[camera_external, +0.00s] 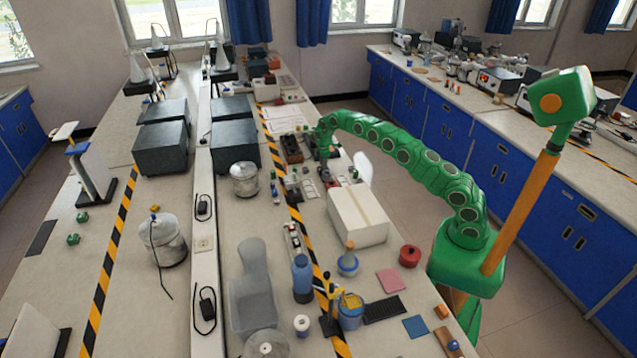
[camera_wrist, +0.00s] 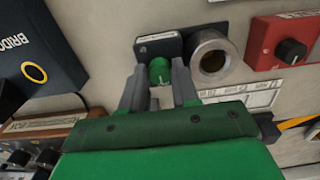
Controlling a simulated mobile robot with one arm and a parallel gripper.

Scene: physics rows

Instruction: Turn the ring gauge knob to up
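A green knob (camera_wrist: 160,71) sits on a small dark plate (camera_wrist: 158,46) with a pale label too small to read. A pale mark shows on the knob's lower side in the wrist view; its exact pointing is hard to tell. A thick metal ring (camera_wrist: 213,55) stands just right of the plate. My gripper (camera_wrist: 159,72) is open, with one finger on each side of the knob and small gaps between. In the external view my gripper (camera_external: 323,152) is low over the bench and the knob cannot be made out there.
A red box (camera_wrist: 284,42) with a black knob is right of the ring. A dark box marked "BRIDG" (camera_wrist: 35,45) is at the left. In the external view a white box (camera_external: 357,215) stands nearer on the bench, below my arm.

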